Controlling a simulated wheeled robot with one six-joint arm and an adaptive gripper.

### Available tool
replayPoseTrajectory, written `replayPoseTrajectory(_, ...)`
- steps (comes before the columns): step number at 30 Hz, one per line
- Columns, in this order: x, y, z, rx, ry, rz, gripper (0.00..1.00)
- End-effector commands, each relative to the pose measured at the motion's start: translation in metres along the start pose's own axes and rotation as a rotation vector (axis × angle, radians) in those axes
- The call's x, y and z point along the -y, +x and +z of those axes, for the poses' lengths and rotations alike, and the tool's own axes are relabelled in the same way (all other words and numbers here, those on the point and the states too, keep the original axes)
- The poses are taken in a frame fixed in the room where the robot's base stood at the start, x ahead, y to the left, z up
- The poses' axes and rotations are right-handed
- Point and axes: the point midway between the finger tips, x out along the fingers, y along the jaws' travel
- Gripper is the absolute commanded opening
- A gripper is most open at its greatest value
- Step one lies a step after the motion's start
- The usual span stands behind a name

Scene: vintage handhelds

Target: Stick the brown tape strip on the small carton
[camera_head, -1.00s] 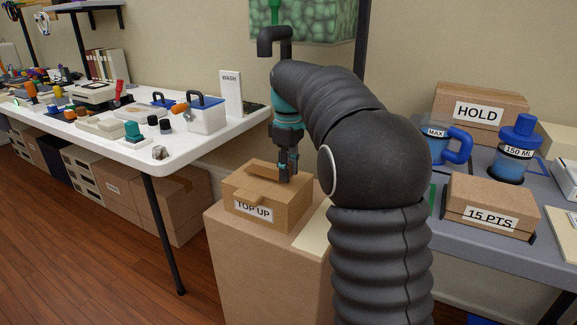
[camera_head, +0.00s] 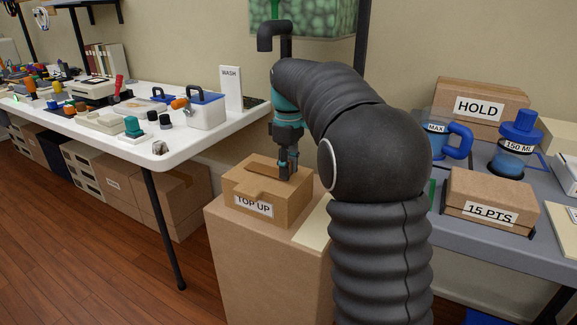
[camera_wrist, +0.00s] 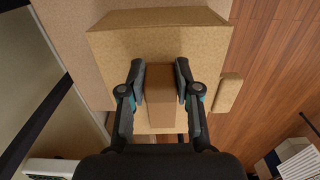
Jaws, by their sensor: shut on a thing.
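The small carton (camera_head: 252,211), tan and labelled TOP UP, stands upright on a larger cardboard box. My gripper (camera_head: 288,174) points down at the right part of its top. In the wrist view my gripper (camera_wrist: 161,79) is shut on the brown tape strip (camera_wrist: 160,98), one finger on each long side. The strip is darker than the small carton's top (camera_wrist: 117,45) and lies over the middle of it. In the head view a brown strip (camera_head: 264,164) shows along the top; I cannot tell whether it touches the carton all along.
The larger box (camera_head: 262,275) supports the carton, with a pale sheet (camera_head: 314,232) at its right. A white table (camera_head: 185,140) with small devices is at the left. A grey table at the right holds the 15 PTS box (camera_head: 488,200) and blue-lidded jars.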

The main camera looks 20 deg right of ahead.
Motion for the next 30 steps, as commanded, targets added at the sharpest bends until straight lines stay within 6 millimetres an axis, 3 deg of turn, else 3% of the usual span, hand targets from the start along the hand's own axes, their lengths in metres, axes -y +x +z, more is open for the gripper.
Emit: replayPoseTrajectory(30,-0.0001,0.0074,0.0,0.0,0.0,0.0,0.11)
